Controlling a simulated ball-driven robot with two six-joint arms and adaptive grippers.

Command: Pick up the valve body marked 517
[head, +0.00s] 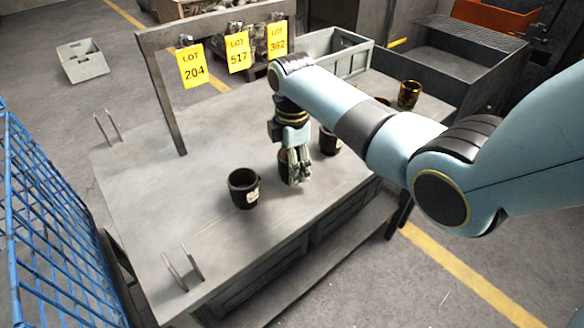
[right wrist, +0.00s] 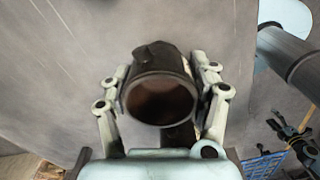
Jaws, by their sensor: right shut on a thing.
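My right gripper (head: 297,180) is shut on a dark, round, hollow valve body (head: 284,163), low over the table. In the right wrist view the same valve body (right wrist: 160,92) has its open mouth towards the camera, with a finger of the gripper (right wrist: 162,95) on each side. I cannot read a mark on it. A second dark valve body (head: 241,190) with a pale label stands upright to the left; its label is too small to read. Another dark one (head: 329,142) is partly hidden behind the gripper. The yellow sign LOT 517 (head: 238,52) hangs in the middle of the frame.
Signs LOT 204 (head: 193,66) and LOT 362 (head: 277,38) hang beside it on the metal frame (head: 160,95). The table (head: 150,200) is clear at the left.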

